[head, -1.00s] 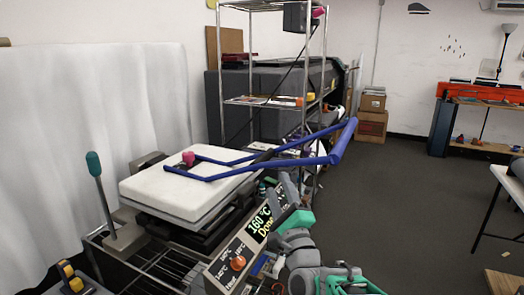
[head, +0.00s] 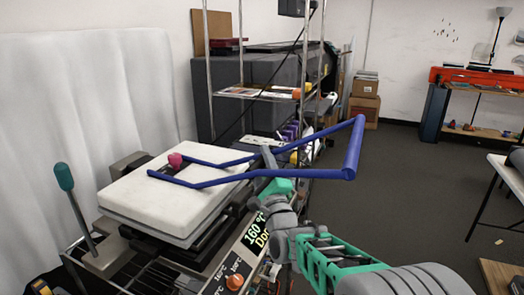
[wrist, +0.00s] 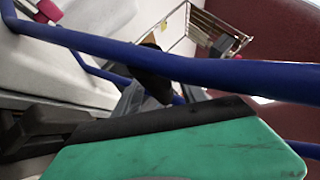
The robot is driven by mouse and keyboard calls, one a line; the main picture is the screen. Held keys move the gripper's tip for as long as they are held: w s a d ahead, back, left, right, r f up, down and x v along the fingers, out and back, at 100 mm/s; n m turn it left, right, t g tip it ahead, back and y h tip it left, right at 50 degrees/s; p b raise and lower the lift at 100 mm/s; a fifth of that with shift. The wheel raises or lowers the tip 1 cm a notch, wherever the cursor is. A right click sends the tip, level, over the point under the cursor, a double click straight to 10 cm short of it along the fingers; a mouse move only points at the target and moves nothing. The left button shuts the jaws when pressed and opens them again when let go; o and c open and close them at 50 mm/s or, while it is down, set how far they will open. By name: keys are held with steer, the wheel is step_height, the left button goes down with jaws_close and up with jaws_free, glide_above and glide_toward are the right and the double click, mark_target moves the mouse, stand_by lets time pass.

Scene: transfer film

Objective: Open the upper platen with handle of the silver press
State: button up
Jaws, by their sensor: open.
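The silver press has a pale upper platen (head: 170,195) lying flat over its dark lower part. A blue U-shaped handle (head: 352,150) runs from the platen's top out to the right. My gripper (head: 268,168) is open beside the handle's near bar, with a grey finger rising behind that bar. In the wrist view, the blue handle (wrist: 200,70) crosses above the green gripper body, and a dark fingertip (wrist: 152,82) shows close to the bar. I cannot tell whether they touch.
The control panel (head: 245,262) reads 160 °C and has an orange knob. A lever with a teal grip (head: 64,177) stands at the left. A wire shelf (head: 262,95) stands behind the press. Open floor (head: 415,190) lies to the right.

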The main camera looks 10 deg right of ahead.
steer(key=shift+x, duration=1.1)
jaws_close()
stand_by(0.5)
steer(key=shift+d, duration=0.15)
